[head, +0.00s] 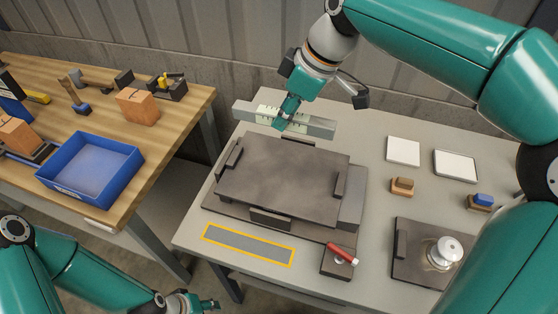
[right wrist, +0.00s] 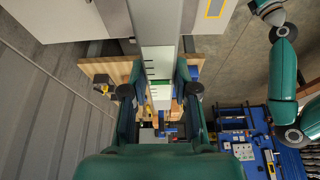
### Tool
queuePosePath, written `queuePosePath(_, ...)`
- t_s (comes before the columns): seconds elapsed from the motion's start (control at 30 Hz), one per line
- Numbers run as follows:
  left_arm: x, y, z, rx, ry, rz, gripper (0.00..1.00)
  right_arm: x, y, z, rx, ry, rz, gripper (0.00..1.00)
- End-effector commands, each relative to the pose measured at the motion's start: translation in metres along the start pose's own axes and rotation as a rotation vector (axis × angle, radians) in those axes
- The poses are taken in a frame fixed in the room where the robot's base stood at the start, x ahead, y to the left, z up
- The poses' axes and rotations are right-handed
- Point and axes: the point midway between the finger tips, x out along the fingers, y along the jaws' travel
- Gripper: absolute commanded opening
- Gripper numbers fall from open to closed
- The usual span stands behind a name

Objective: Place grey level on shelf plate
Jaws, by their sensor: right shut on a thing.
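The grey level (head: 320,127), a long bar with a pale marked middle, is in my right gripper (head: 283,121). It is held roughly crosswise above the back edge of the grey table, behind the dark plate. In the right wrist view the level (right wrist: 158,42) runs between the two fingers (right wrist: 160,93). The dark raised plate (head: 285,175), apparently the shelf plate, has small upright stops around its edges and an empty top. My left gripper (head: 197,303) is at the bottom edge, away from the table; its jaws are too small to read.
A yellow-outlined grey strip (head: 248,243) lies bare at the front. A wooden bench with a blue bin (head: 90,170) stands left.

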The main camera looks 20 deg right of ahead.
Motion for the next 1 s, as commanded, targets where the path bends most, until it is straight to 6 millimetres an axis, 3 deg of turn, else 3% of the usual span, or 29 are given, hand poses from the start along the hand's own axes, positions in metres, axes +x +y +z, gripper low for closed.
queuePosePath(0.5,-0.001,0.000,0.000,0.000,0.000,0.000,0.40,0.118,-0.002,0.041,-0.014,-0.004,-0.011,0.00)
queuePosePath(1.0,-0.004,0.002,0.000,0.000,0.000,0.000,0.40,0.170,-0.002,0.062,-0.016,-0.003,-0.011,0.00)
